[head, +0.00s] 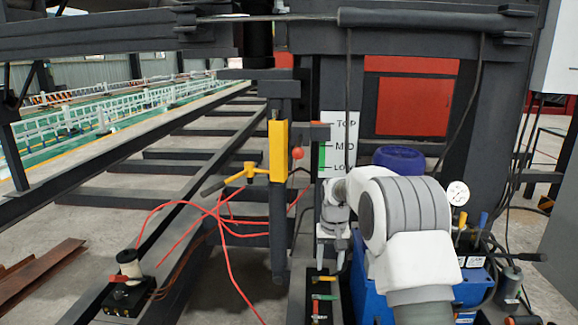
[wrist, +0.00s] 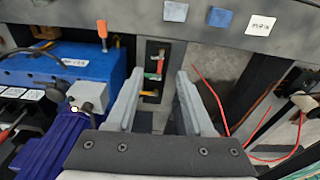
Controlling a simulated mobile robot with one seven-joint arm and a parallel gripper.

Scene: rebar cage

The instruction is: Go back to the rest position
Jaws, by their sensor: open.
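My gripper (head: 332,262) hangs with its fingers down from my white and grey arm, right of the picture's middle in the head view. In the wrist view its two grey fingers stand apart with nothing between them, so my gripper (wrist: 160,74) is open and empty. Beyond the fingers lies a narrow black panel (wrist: 152,82) with small green, red and yellow-orange parts. In the head view this panel (head: 321,303) sits below my gripper. I cannot tell the exact gap. No separate rest marker shows.
A yellow-handled clamp (head: 278,150) and a dark vertical post stand left of my arm, with red cables (head: 222,228) hanging. A blue unit (head: 372,298) with a gauge (head: 457,193) is partly hidden behind my arm. A black box with a spool (head: 128,285) sits at lower left.

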